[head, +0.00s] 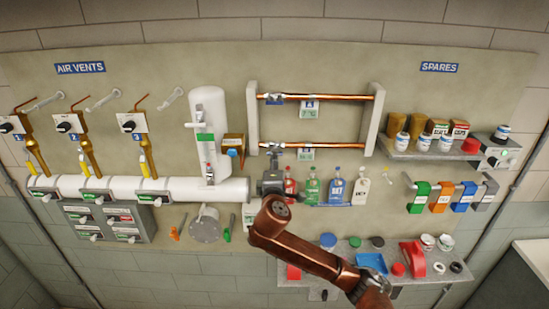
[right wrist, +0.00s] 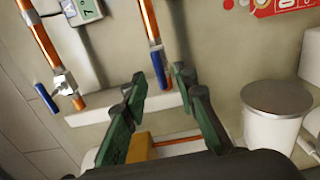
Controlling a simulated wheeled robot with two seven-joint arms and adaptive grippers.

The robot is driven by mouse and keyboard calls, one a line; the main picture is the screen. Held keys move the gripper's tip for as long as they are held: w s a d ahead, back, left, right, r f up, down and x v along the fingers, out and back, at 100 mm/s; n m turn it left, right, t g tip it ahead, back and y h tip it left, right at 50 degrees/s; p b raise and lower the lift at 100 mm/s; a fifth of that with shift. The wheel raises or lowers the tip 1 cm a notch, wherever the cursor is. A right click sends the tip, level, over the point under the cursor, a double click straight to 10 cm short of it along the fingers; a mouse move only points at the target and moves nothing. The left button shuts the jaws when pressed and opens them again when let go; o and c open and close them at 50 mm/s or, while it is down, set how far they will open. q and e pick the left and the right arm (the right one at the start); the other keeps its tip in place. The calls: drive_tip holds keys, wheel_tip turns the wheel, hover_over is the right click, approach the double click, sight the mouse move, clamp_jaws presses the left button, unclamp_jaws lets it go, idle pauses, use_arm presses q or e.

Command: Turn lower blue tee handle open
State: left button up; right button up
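The lower blue tee handle (right wrist: 161,72) is on the lower copper pipe (right wrist: 149,20), which runs up the right wrist view. It appears between the fingertips of my right gripper (right wrist: 158,82), which is open; contact cannot be told. In the head view, my dark right gripper (head: 271,168) reaches up to the left end of the lower copper pipe (head: 335,145) and hides the handle there. The upper pipe (head: 335,97) has its own blue tee handle (head: 277,102), which also shows at the left of the right wrist view (right wrist: 46,98). My left gripper is not in view.
Pale brackets (head: 252,118) hold both pipes. A small brown box with a blue knob (head: 232,153) and a white vertical cylinder (head: 207,125) stand to the left. Several coloured bottles (head: 313,187) stand just right of my gripper. A lower shelf (head: 405,279) holds lids and trays.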

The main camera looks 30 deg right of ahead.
drive_tip(key=v, duration=0.9)
drive_tip(key=shift+a, duration=0.1)
